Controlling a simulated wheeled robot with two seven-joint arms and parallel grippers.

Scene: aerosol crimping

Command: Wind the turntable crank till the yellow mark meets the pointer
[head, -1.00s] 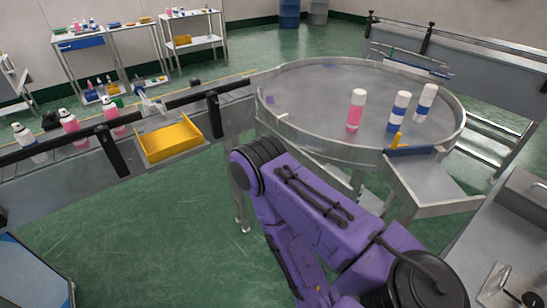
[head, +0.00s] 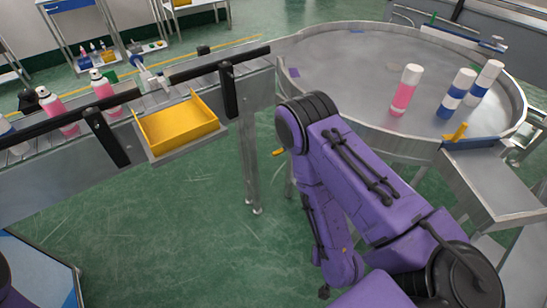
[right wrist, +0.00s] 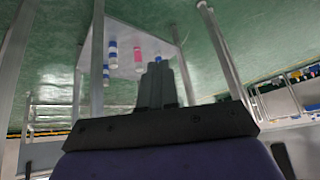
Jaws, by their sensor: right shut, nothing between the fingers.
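The round grey turntable (head: 340,75) stands at the upper right of the head view. A pink-and-white can (head: 405,92) and two blue-and-white cans (head: 455,95) (head: 485,83) stand upright on it. A yellow piece (head: 455,132) sits at its near right rim; I cannot tell if it is the pointer. A small yellow knob (head: 279,152), possibly the crank handle, shows below the rim beside my purple right arm. The yellow mark cannot be made out. In the right wrist view my right gripper (right wrist: 157,68) is shut and empty, with cans beyond it. My left gripper is not in view.
A conveyor with pink spray cans (head: 103,86) and a black rail runs in from the left. A yellow bin (head: 178,125) hangs at its near side. A metal chute (head: 497,178) slopes from the turntable's near right.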

